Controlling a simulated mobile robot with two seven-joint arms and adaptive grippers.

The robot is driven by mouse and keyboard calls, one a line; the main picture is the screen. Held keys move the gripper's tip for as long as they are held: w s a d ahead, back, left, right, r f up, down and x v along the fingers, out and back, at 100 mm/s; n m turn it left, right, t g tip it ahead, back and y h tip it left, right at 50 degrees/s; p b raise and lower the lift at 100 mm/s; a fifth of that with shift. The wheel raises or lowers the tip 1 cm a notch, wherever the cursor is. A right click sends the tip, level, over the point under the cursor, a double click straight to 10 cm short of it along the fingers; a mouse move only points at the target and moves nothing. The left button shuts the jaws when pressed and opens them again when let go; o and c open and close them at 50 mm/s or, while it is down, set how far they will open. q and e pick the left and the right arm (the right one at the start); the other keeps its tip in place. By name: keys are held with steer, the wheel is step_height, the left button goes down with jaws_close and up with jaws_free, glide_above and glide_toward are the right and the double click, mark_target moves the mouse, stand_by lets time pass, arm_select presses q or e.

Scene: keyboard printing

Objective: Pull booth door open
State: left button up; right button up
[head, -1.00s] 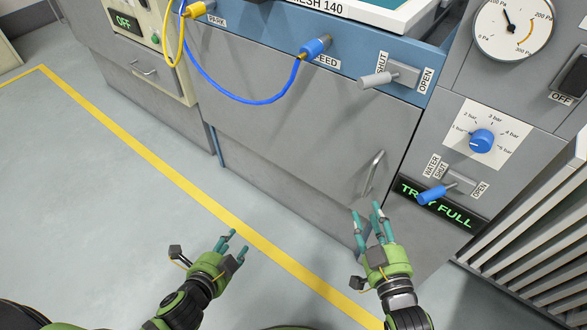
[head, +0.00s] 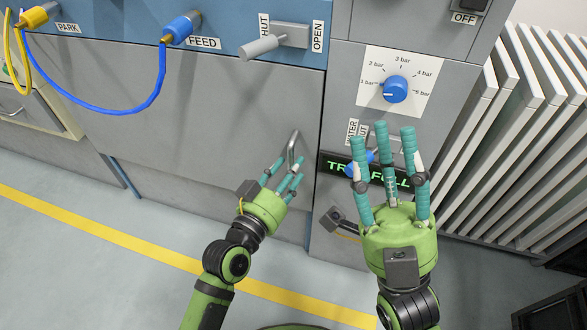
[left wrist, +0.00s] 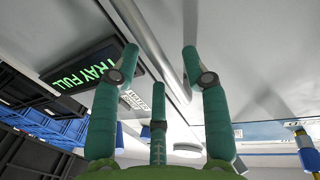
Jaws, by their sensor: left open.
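The booth door is the large grey panel (head: 190,110) under the blue strip, and it looks closed. Its metal bar handle (head: 293,152) is at the right edge. My left gripper (head: 283,178) is open at the lower part of the handle, with fingers spread. In the left wrist view the handle (left wrist: 160,48) runs between the open fingers (left wrist: 160,75); I cannot tell whether they touch it. My right gripper (head: 385,140) is open and empty, raised in front of the "TRAY FULL" display (head: 335,168), hiding part of it and the water valve.
A grey lever valve (head: 262,46) marked SHUT and OPEN sits above the door. A blue hose (head: 150,100) hangs from the FEED port. A blue pressure knob (head: 396,89) is on the right panel. A white slatted unit (head: 510,130) stands at right. The floor at lower left is clear.

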arm_select(q)
steer(key=shift+x, duration=0.85)
jaws_close()
steer(key=shift+s+a, duration=0.1)
